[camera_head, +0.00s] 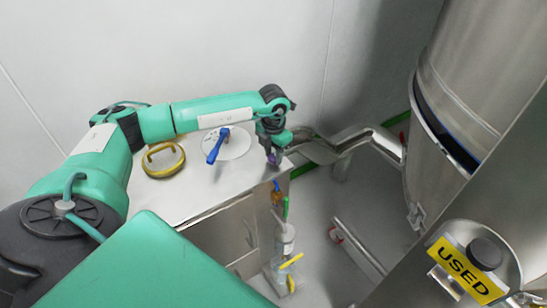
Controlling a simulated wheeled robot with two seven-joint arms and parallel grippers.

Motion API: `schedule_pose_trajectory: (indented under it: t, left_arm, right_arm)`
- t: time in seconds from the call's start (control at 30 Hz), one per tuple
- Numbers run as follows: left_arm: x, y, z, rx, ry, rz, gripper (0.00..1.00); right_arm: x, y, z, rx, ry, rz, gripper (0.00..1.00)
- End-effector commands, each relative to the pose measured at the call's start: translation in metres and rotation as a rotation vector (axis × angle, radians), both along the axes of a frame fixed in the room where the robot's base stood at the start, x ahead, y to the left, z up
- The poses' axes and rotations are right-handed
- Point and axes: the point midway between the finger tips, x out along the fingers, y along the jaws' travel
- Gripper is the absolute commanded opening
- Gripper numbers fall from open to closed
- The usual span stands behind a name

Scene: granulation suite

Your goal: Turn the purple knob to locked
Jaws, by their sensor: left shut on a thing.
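The purple knob (273,160) shows as a small purple patch at the right end of the steel cabinet top (200,195). My left gripper (272,155) points down over it and is shut on it. The gripper hides most of the knob, so I cannot read which way it points or any marking. My right gripper is not in the view.
A blue lever (216,148) on a white round plate and a yellow ring handle (163,160) stand on the same top. Pipes and small valves are below its right end. A large steel vessel (475,80) and a yellow "USED" sign (463,268) are at right.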

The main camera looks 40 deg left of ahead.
Motion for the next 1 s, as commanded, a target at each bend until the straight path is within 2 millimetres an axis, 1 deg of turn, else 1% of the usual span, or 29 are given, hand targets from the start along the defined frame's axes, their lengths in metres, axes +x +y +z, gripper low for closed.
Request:
schedule_pose_trajectory:
  t: [0.03, 0.3, 0.43, 0.6, 1.0]
  left_arm:
    - [0.001, 0.001, -0.002, 0.000, -0.004, -0.039, 0.10]
    - [0.002, 0.000, 0.000, 0.001, -0.005, -0.227, 0.10]
    - [0.002, 0.000, 0.001, 0.001, -0.005, -0.288, 0.10]
    - [0.001, 0.001, 0.001, 0.001, -0.004, -0.336, 0.10]
    - [0.001, 0.001, 0.002, 0.001, -0.004, -0.360, 0.10]
  right_arm:
    - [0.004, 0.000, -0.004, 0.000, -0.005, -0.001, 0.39]
    - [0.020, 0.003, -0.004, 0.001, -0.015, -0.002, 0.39]
    - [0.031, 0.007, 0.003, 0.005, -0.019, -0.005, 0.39]
    - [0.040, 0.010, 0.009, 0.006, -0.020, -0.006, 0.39]
    - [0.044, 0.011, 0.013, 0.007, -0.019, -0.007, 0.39]
